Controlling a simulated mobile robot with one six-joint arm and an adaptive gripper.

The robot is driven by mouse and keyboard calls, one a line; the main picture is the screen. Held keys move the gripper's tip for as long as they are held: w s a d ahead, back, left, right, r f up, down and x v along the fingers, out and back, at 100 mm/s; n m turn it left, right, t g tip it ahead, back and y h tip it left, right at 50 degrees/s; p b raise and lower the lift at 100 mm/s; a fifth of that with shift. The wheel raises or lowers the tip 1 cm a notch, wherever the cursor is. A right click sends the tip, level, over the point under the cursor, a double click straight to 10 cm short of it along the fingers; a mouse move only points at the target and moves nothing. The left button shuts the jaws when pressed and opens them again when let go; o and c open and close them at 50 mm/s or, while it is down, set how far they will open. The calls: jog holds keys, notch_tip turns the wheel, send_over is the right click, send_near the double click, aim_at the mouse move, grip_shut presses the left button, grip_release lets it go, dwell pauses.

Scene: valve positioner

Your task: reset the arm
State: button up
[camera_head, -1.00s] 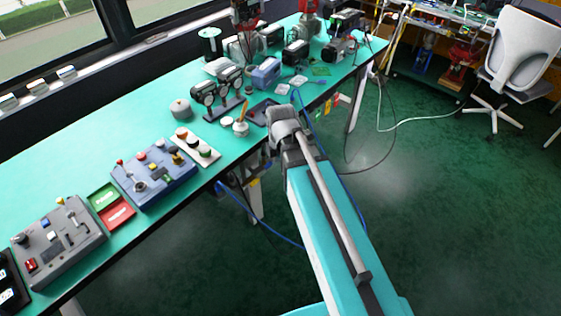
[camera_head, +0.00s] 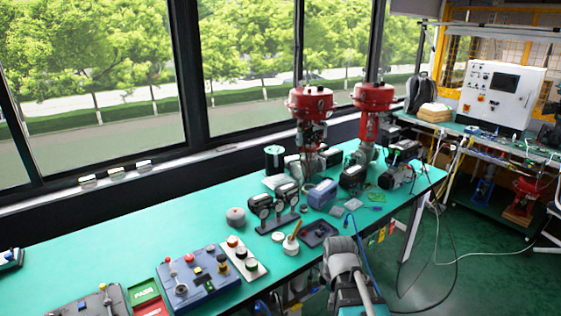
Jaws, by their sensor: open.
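My arm (camera_head: 345,270) shows at the bottom, right of centre, as a grey joint and a short piece of teal link beside the front edge of the green bench (camera_head: 90,245). My gripper is not visible in this view. Two red-topped valve actuators (camera_head: 311,103) (camera_head: 374,97) stand upright at the back of the bench. Black and grey device housings (camera_head: 352,177) stand around their bases. A pair of round gauges (camera_head: 273,204) sits on a stand near the middle of the bench.
A blue control box (camera_head: 197,277), a button strip (camera_head: 243,259), and a dark tray (camera_head: 318,234) lie along the bench front. Cables (camera_head: 435,237) hang off the right end. A white cabinet (camera_head: 500,93) stands on a far bench. The bench's left area is mostly clear.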

jog(key=s+m, duration=0.1)
jog(key=m, duration=0.4)
jog(key=s+d+m, duration=0.1)
jog(key=m, duration=0.4)
jog(key=s+d+m, duration=0.1)
jog(key=m, duration=0.4)
dwell(1.1)
jog(key=shift+c, duration=0.4)
jog(key=shift+d, duration=0.1)
dwell(0.3)
jog(key=shift+s, duration=0.1)
